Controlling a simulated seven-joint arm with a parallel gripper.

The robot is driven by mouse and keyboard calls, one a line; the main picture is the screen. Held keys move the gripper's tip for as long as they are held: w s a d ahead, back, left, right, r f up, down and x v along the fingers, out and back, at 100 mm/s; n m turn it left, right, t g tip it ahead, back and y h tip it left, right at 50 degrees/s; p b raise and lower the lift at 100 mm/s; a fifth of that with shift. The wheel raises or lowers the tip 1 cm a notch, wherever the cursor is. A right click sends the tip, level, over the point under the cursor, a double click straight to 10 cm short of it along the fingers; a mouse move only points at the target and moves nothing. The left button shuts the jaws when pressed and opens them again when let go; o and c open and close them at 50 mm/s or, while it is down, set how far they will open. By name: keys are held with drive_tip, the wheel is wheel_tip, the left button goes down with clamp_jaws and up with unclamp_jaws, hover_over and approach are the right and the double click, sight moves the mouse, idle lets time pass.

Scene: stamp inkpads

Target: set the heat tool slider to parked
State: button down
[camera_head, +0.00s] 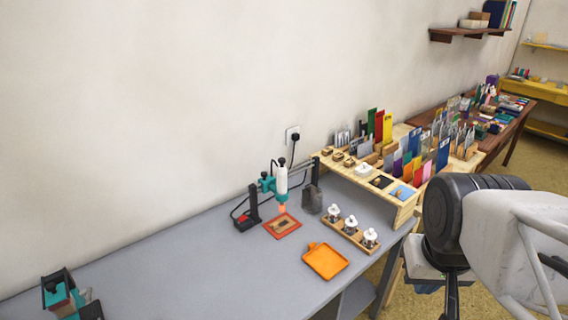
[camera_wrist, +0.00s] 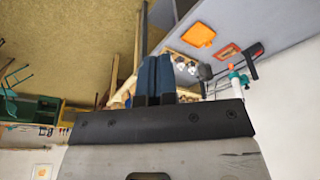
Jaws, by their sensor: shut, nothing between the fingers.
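The heat tool (camera_head: 281,185), a white body with a teal clamp and an orange nozzle tip, stands upright over a red mat (camera_head: 270,228) on the grey table. Its stand has a black base with an upright post (camera_head: 249,214). The tool also shows in the wrist view (camera_wrist: 236,77), where the scene is upside down. The slider is too small to make out, so I cannot tell its setting. My gripper (camera_wrist: 153,62) is shut and empty, with its dark blue fingers together. It is off to the right of the tool, well apart from it.
An orange tray (camera_head: 326,261) and a wooden block of white-knobbed stamps (camera_head: 351,234) lie right of the tool. A wooden rack with cards (camera_head: 405,205) stands behind. A teal and black item (camera_head: 62,294) is at lower left. The table's middle left is clear.

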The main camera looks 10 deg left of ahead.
drive_tip(key=c, duration=1.8)
unclamp_jaws()
drive_tip(key=shift+c, duration=0.2)
